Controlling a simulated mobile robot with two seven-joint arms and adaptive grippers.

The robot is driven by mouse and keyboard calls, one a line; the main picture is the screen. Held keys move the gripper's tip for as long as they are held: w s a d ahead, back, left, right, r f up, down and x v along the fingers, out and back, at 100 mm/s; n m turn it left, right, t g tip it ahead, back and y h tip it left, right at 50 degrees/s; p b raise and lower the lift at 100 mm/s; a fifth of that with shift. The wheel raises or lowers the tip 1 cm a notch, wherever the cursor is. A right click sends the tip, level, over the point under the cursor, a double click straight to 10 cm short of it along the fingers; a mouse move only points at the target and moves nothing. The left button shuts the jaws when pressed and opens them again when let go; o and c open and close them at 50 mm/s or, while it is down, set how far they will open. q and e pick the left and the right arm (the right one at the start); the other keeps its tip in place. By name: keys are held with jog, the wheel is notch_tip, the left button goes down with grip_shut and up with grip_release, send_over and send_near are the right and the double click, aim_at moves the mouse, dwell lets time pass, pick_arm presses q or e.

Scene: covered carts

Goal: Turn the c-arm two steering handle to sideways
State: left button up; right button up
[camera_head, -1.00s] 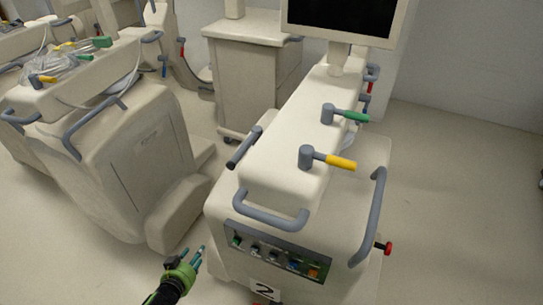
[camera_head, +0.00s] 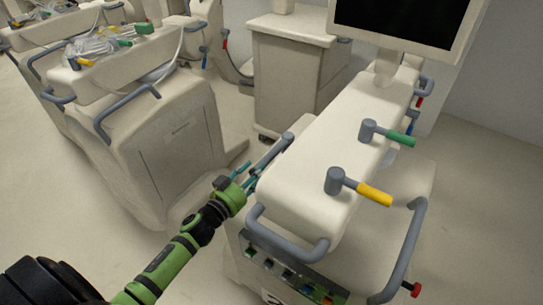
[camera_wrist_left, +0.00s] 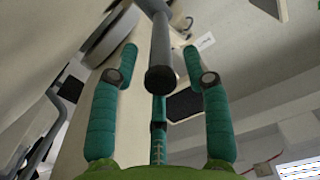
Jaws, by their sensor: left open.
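C-arm two is the cream cart (camera_head: 315,150) on the right in the head view, its number label partly cut off at the bottom edge. A grey bar handle (camera_head: 277,150) sticks out from its left side, pointing down-left; it seems to be the steering handle. My left gripper (camera_head: 251,174) is open at the lower end of this bar. In the left wrist view the bar's round end (camera_wrist_left: 160,79) shows between the spread teal fingers of the gripper (camera_wrist_left: 159,62). I cannot tell whether they touch it. My right gripper is not in view.
C-arm two also has a yellow lever (camera_head: 374,194), a green lever (camera_head: 398,139), a grey front rail (camera_head: 290,237) and a side rail (camera_head: 415,250). A monitor (camera_head: 405,22) stands behind. Another cart (camera_head: 160,140) stands left, with a floor gap between. A cabinet (camera_head: 290,80) is behind.

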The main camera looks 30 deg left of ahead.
aim_at(266, 161)
pick_arm(q)
jog(key=w, duration=0.3)
jog(key=shift+w+d+r, duration=0.2)
jog(key=shift+d, duration=0.1)
jog(key=shift+w+d+f+p, duration=0.1)
jog(key=shift+w+p, duration=0.2)
jog(key=shift+w, duration=0.95)
jog(key=shift+d, duration=0.1)
jog(key=c, duration=0.9)
grip_shut()
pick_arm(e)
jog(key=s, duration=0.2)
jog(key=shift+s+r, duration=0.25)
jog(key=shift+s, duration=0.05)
